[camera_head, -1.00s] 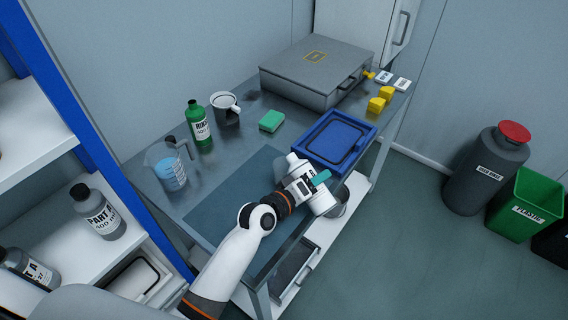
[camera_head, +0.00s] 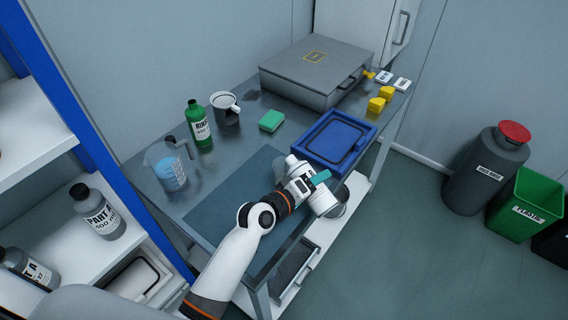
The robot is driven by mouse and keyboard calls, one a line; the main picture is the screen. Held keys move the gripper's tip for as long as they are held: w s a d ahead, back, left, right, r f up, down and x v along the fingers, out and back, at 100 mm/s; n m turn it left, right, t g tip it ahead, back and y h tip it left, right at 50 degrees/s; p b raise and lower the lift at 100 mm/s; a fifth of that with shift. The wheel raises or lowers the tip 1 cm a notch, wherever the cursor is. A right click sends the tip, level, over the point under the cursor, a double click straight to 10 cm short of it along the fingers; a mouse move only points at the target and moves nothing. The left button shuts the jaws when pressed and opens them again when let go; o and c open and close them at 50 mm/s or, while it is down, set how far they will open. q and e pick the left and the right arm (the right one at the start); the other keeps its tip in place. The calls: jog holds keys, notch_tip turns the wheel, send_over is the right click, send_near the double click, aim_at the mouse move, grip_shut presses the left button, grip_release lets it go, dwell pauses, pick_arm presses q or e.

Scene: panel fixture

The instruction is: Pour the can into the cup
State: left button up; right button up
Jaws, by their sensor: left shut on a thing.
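My left gripper (camera_head: 314,181) is shut on a white can-like container (camera_head: 324,203) with dark label print, over the table's front edge by the blue tray. The container's narrower end points up and left in the picture; its middle is hidden by the gripper. A pale, see-through shape (camera_head: 280,166), possibly a clear cup, shows just left of the container and is partly hidden. I cannot tell which one is the cup. My right gripper is not in view.
On the table stand a beaker of blue liquid (camera_head: 168,169), a green bottle (camera_head: 198,124), a green sponge (camera_head: 271,121), a blue tray (camera_head: 322,160), yellow blocks (camera_head: 376,104) and a grey case (camera_head: 290,77). A dark mat (camera_head: 225,198) is mostly bare. Bins stand right.

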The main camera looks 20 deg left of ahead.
aim_at(315, 173)
pick_arm(q)
jog(key=shift+r, duration=0.15)
jog(key=shift+a+r+p, duration=0.1)
jog(key=shift+r+p, duration=0.1)
jog(key=shift+p, duration=0.15)
jog(key=shift+w+a+r+n+p, duration=0.1)
jog(key=shift+r+n+p, duration=0.3)
jog(key=shift+r+p, duration=0.25)
jog(key=shift+w+a+r+n+p, duration=0.1)
jog(key=shift+r+n+p, duration=0.3)
jog(key=shift+r+p, duration=0.25)
dwell(0.7)
jog(key=shift+f+n+g+h+p, duration=0.25)
jog(key=shift+n+g+h+p, duration=0.1)
jog(key=shift+n+g+h, duration=0.05)
dwell(2.4)
